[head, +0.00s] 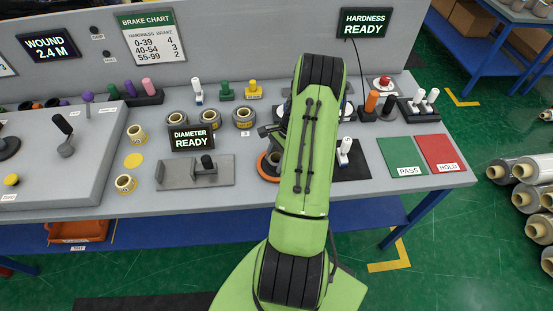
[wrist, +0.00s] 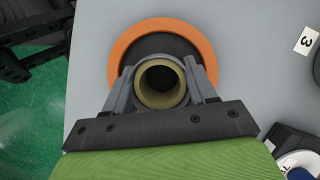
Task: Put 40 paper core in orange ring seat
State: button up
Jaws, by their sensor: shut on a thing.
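A tan hollow paper core (wrist: 162,102) sits between the two fingers of my gripper (wrist: 159,74), which is shut on it. In the wrist view I look down into its open end; any number on it is hidden. The orange ring seat (wrist: 120,52), with a dark middle, lies on the grey bench under and beyond the core. The core overlaps the near part of the ring in the picture; whether it touches the seat or hangs above it I cannot tell. In the head view my arm covers most of the orange ring seat (head: 262,166) and hides the held core.
Several tan cores, such as one at the bench's left (head: 124,183), stand near the diameter display (head: 192,140) and its grey fixture (head: 180,173). Green PASS (head: 402,156) and red HOLD (head: 446,153) mats lie right. A white-handled tool (head: 344,149) stands right of my arm.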

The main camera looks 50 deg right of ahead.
jog(key=o, duration=1)
jog(key=shift+f, duration=0.1)
jog(key=shift+o, duration=0.2)
